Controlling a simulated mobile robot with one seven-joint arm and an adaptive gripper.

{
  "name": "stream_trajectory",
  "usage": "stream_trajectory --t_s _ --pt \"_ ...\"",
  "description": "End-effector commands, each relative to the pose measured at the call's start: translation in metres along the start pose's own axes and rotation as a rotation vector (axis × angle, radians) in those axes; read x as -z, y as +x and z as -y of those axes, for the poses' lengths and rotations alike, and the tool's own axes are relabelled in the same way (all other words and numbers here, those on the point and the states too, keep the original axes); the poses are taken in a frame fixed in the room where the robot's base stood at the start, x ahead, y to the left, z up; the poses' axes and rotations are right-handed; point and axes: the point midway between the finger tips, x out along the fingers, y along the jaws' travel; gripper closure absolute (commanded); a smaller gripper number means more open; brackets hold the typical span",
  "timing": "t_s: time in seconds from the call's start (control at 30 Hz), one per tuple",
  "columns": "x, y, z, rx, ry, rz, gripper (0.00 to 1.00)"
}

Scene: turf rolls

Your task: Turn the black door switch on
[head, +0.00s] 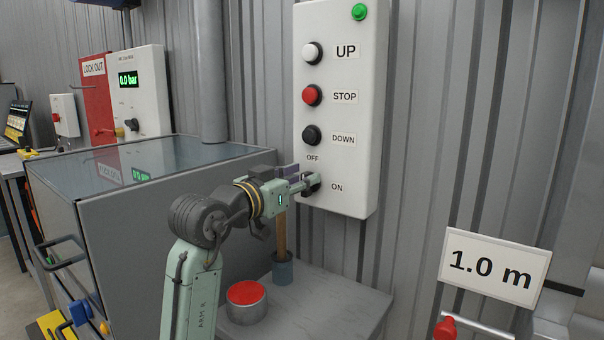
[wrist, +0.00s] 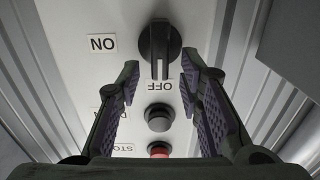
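The black door switch (wrist: 158,46) is a rotary knob low on the white control panel (head: 340,90), between the OFF and ON labels. In the upside-down wrist view its white pointer line is turned to the OFF label (wrist: 159,86); the ON label (wrist: 103,43) is to its left. My gripper (head: 306,184) is at the knob in the head view and partly hides it. In the wrist view its two purple-padded fingers are open, one on each side of the pointer end, with gaps showing; contact is not visible.
Above the switch are the black DOWN button (head: 312,135), red STOP button (head: 312,95) and white UP button (head: 313,53). A green lamp (head: 359,12) is at the panel's top. A grey table (head: 335,300) holds a red-topped can (head: 246,302) below my arm.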

Motion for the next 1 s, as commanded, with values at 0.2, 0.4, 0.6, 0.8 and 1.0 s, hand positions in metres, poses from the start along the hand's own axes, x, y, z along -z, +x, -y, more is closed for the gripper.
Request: stream_trajectory --t_s 0.2,0.4,0.6,0.8,1.0 --pt "-0.0001 0.0083 -0.0001 0.0 0.0 0.0 0.67" --pt "-0.0002 0.0081 -0.0001 0.0 0.0 0.0 0.68" --pt "-0.0002 0.0079 -0.0001 0.0 0.001 0.0 0.81" --pt "-0.0002 0.0078 -0.0001 0.0 0.0 0.0 0.95" --pt "-0.0002 0.0078 -0.0002 0.0 0.0 0.0 1.0"
